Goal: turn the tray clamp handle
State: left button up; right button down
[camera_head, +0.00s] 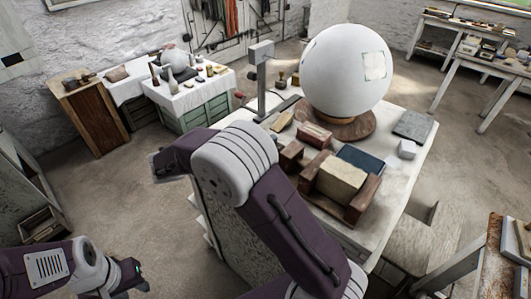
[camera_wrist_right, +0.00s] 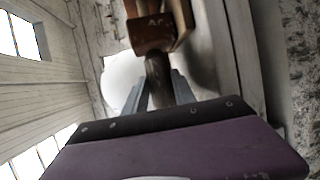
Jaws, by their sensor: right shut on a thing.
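In the right wrist view my right gripper (camera_wrist_right: 162,88) has its two grey fingers closed on a dark, rounded handle (camera_wrist_right: 157,70). The handle meets a reddish-brown block (camera_wrist_right: 152,34) with pale lettering. In the head view a beige block (camera_head: 341,174) sits between reddish-brown wooden pieces (camera_head: 362,199) on the white table (camera_head: 416,147). The handle and my right fingers cannot be made out there; my right arm crosses in front of the table. My left gripper (camera_head: 136,277) is low at the left, away from the table, its finger opening unclear.
A large white sphere (camera_head: 345,70) stands on a round brown base (camera_head: 333,123) behind the blocks. A dark blue book (camera_head: 361,160) and a grey slab (camera_head: 412,126) lie nearby. A post (camera_head: 261,80) rises at the table's back left. Open floor surrounds my left gripper.

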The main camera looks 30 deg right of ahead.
jog(key=shift+f+m+h+b, duration=0.15)
jog(key=shift+m+h+b, duration=0.15)
jog(key=shift+h+b, duration=0.35)
jog(key=c, duration=1)
grip_release()
jog(key=shift+s, duration=0.1)
jog(key=shift+c, duration=0.2)
